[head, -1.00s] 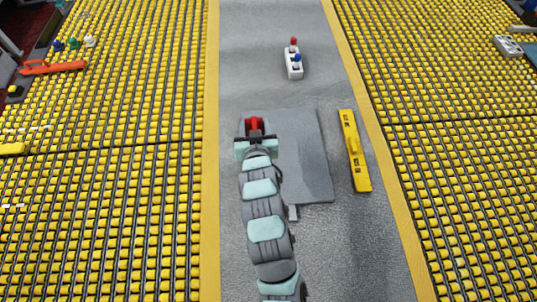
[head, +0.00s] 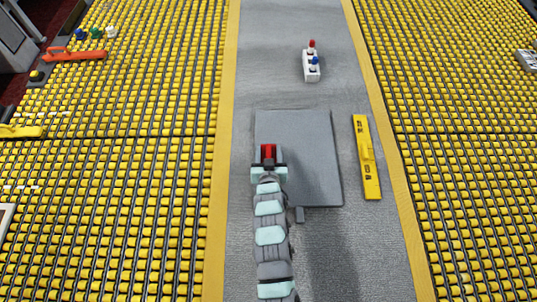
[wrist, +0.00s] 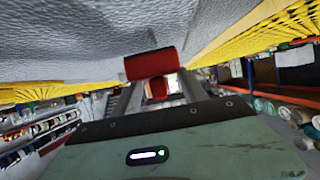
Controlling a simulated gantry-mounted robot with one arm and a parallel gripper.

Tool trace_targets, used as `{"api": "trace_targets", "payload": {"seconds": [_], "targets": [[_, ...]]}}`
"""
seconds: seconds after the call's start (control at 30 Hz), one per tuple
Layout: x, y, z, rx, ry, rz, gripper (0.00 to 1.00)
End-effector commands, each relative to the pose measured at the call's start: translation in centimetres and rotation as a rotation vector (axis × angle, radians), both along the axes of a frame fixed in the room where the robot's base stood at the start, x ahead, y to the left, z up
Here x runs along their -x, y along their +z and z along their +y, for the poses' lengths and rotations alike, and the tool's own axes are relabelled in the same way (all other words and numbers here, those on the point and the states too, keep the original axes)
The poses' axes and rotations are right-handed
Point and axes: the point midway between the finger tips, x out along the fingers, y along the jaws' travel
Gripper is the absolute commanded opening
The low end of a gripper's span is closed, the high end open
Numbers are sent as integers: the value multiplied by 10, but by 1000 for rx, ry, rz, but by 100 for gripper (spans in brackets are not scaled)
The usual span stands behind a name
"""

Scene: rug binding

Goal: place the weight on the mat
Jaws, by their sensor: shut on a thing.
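The red weight (head: 268,151) is between the jaws of my gripper (head: 268,160), which is shut on it. In the head view they appear over the left part of the grey mat (head: 312,150). I cannot tell the height of the weight above the mat, or whether it touches it. In the wrist view the red weight (wrist: 150,64) shows between the fingers of my gripper (wrist: 158,88), close to a grey textured surface. My arm hides the mat's lower left corner.
A yellow level-like bar (head: 367,157) lies right of the mat. A white holder (head: 311,65) with red and blue pieces stands beyond it. Yellow roller beds flank the grey strip, with an orange tool (head: 75,55) at far left. Most of the mat is bare.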

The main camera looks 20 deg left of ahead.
Motion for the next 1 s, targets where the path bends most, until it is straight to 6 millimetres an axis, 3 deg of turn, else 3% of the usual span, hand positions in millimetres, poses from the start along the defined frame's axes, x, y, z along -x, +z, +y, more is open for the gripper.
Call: {"api": "trace_targets", "payload": {"seconds": [0.2, 0.57, 0.6, 0.83, 1.0], "targets": [[-1, -17, 1, -2, 1, -6, 0], [-1, -21, 1, -2, 1, -7, 0], [-1, -21, 1, -2, 1, -6, 54], [0, -21, 1, -1, 1, -4, 72], [0, -22, 1, -1, 1, -3, 72]]}}
